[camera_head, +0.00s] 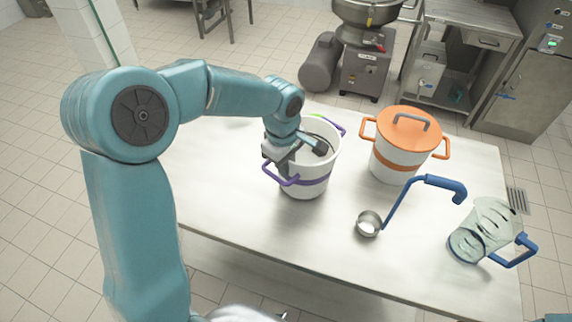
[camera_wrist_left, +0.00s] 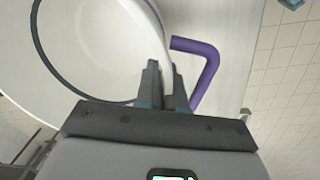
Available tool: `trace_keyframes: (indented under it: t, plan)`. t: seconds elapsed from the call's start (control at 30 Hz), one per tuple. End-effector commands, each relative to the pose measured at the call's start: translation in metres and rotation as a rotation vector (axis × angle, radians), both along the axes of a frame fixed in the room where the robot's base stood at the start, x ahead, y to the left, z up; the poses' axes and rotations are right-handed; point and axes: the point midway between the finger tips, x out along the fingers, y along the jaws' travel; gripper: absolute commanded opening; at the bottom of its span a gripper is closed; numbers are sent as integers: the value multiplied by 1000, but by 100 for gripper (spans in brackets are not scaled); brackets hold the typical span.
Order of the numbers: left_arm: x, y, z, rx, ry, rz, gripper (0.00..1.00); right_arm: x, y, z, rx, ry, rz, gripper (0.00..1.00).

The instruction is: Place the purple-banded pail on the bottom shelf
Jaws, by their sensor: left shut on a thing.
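The purple-banded pail (camera_head: 315,178) is white with a purple band and purple side handles, and stands upright at the left part of the table in the head view. My left gripper (camera_head: 285,160) reaches down to its near-left rim. In the left wrist view the fingers (camera_wrist_left: 167,85) are shut on the pail's white rim (camera_wrist_left: 150,40), right beside a purple handle (camera_wrist_left: 205,65). The pail looks open at the top. My right gripper is not in view. The bottom shelf cannot be made out clearly; a surface shows dimly below the tabletop's front edge (camera_head: 300,273).
An orange-lidded pot (camera_head: 400,155) stands right of the pail on the table (camera_head: 240,205). A blue-handled ladle (camera_head: 369,224) and a clear jug with a blue handle (camera_head: 484,230) lie farther right. Something green shows behind the pail. The table's front left is clear.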

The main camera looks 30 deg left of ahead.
Motion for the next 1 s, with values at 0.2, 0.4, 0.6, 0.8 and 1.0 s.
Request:
trace_keyframes:
  t: [0.2,0.4,0.6,0.8,1.0]
  plan:
    - [1,0,-11,-1,-3,2,0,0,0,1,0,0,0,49]
    - [1,0,-13,0,-2,1,0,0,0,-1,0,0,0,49]
    - [1,0,-13,0,-1,1,34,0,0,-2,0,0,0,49]
    - [1,0,-13,0,-1,1,34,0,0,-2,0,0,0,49]
    - [1,1,3,1,-7,1,34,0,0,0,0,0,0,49]
